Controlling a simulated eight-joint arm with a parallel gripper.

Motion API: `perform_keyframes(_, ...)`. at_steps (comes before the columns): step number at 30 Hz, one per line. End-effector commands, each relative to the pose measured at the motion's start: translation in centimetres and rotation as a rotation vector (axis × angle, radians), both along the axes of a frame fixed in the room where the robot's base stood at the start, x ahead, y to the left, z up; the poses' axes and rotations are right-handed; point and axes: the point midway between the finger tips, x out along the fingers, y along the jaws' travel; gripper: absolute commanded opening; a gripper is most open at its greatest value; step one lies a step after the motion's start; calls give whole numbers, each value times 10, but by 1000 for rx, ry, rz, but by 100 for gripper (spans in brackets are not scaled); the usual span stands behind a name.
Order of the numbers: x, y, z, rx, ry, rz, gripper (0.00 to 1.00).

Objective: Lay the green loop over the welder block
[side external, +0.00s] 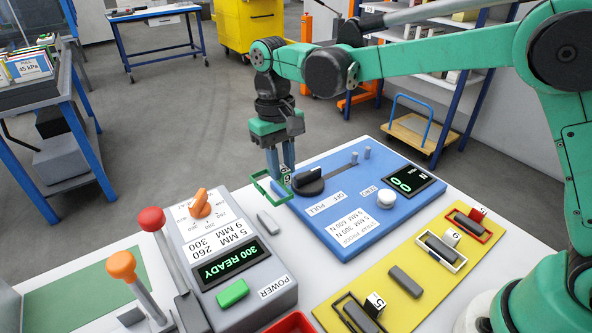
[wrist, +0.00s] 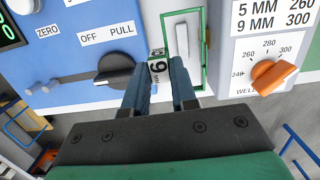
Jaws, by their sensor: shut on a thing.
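My gripper (side external: 282,170) points down and is shut on the green loop (side external: 262,189) at its white tag (side external: 287,178), which reads 9. The wrist view shows the gripper (wrist: 164,75), the tag (wrist: 157,68) and the thin rectangular green loop (wrist: 204,50). A grey block (side external: 268,222), apparently the welder block, lies on the white table between the welder and the blue panel. In the wrist view this block (wrist: 182,40) shows inside the loop's outline. In the side view the loop appears held above the table, apart from the block.
The grey welder (side external: 285,290) with its orange knob (side external: 200,204) stands beside the block. The blue panel (side external: 350,238) with a black knob (side external: 308,182) flanks the other side. A yellow board (side external: 372,308) holds several blocks, some with coloured loops around them.

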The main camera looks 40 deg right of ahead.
Motion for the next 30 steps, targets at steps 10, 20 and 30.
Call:
perform_keyframes(10, 8, 8, -17, 1, 1, -12, 0)
perform_keyframes(20, 8, 8, -22, 2, -1, -11, 0)
perform_keyframes(30, 8, 8, -53, 2, -1, -11, 0)
